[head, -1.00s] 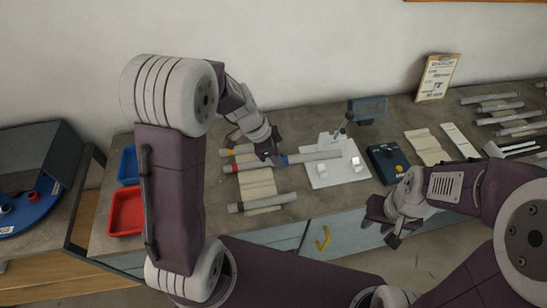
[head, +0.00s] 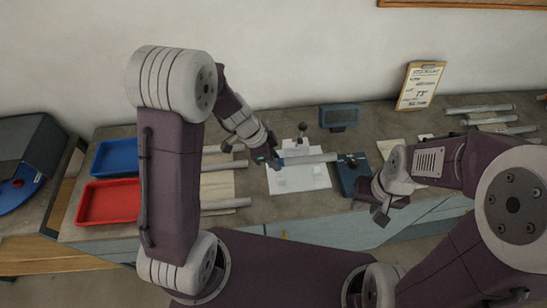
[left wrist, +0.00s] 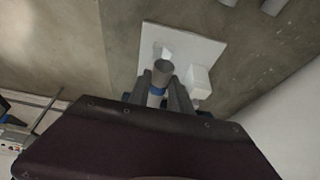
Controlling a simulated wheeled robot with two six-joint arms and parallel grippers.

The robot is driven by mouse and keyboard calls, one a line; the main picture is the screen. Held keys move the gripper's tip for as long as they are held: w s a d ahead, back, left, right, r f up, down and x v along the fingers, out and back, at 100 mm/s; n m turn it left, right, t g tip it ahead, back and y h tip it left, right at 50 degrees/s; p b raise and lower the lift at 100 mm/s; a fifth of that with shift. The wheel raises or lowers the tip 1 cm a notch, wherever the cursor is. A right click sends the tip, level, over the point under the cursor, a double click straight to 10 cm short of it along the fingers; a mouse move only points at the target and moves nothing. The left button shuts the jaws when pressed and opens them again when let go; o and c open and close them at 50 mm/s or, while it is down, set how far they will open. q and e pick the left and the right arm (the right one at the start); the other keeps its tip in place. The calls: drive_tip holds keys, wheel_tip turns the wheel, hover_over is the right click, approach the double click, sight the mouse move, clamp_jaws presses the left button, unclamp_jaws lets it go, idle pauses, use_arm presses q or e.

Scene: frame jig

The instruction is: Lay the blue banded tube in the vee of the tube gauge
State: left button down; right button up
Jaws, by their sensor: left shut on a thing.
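The blue banded tube (head: 308,159) is grey with a blue band near my left gripper (head: 270,160). That gripper is shut on it near the band and holds it roughly level, its free end pointing right. In the left wrist view the tube (left wrist: 159,72) shows nearly end-on between the fingers. The tube gauge (head: 300,182) is a white plate with small white blocks, under the tube. In the left wrist view the gauge (left wrist: 205,48) shows its blocks close to the tube; I cannot tell whether they touch. My right gripper (head: 379,203) looks open and empty at the bench's front edge.
A red tray (head: 108,204) and a blue tray (head: 115,157) stand at the left. Other grey tubes (head: 225,204) lie left of the gauge. A dark blue box (head: 352,178) stands just right of it, a small display (head: 340,117) behind. A clipboard (head: 420,86) leans on the wall.

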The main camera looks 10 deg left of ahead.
use_arm(q)
wheel_tip(320, 180, down, 7)
drive_tip(key=b, duration=0.5)
drive_tip(key=shift+f, duration=0.1)
drive_tip(key=shift+f+b, duration=0.2)
drive_tip(key=shift+b, duration=0.4)
drive_tip(key=shift+s, duration=0.1)
drive_tip(key=shift+r, duration=0.1)
drive_tip(key=c, duration=1.1)
unclamp_jaws()
